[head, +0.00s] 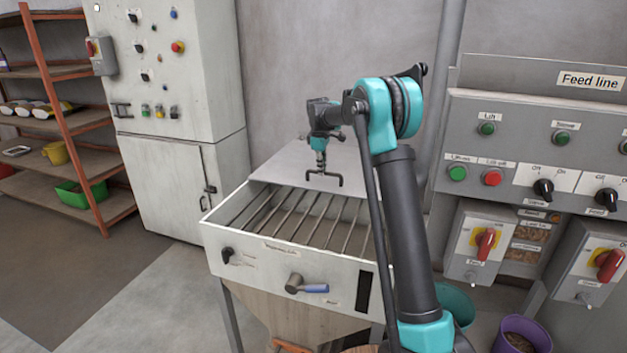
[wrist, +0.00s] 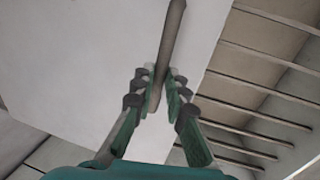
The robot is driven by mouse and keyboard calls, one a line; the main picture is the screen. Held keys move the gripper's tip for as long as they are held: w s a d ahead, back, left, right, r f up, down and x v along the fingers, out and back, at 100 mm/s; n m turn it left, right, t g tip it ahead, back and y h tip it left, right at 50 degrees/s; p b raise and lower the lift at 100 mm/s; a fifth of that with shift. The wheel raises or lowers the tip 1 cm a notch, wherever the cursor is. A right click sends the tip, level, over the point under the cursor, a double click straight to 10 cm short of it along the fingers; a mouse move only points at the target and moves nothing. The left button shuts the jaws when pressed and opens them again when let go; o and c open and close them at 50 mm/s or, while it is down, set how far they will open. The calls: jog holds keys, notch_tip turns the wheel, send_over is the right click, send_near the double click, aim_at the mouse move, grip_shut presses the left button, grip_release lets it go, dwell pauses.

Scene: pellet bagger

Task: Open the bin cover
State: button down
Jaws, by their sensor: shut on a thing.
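The bin cover (head: 290,166) is a flat pale grey panel at the back of the hopper bin (head: 290,262), and most of the slatted grate in front of it is uncovered. The cover fills much of the wrist view (wrist: 75,60). A dark bar handle (head: 338,180) shows in front of the cover. My gripper (head: 321,168) reaches over the bin from behind the cover's handle area. In the wrist view my gripper (wrist: 160,93) is shut on the grey handle bar (wrist: 172,35). The exact finger contact is small in the head view.
The grate (head: 300,218) has several parallel bars. The Feed line panel (head: 560,140) stands at right, a tall cabinet (head: 175,80) at left. Open floor (head: 140,290) lies front left.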

jog(key=w+d, duration=0.1)
jog(key=w, duration=0.1)
jog(key=w+d, duration=0.1)
jog(key=w, duration=0.2)
jog(key=w+d, duration=0.1)
jog(key=w, duration=0.2)
jog(key=c, duration=1.5)
grip_release()
jog(key=shift+c, duration=0.2)
notch_tip(320, 180, up, 12)
jog(key=s, duration=0.2)
jog(key=shift+a, duration=0.45)
jog(key=shift+s+f, duration=0.15)
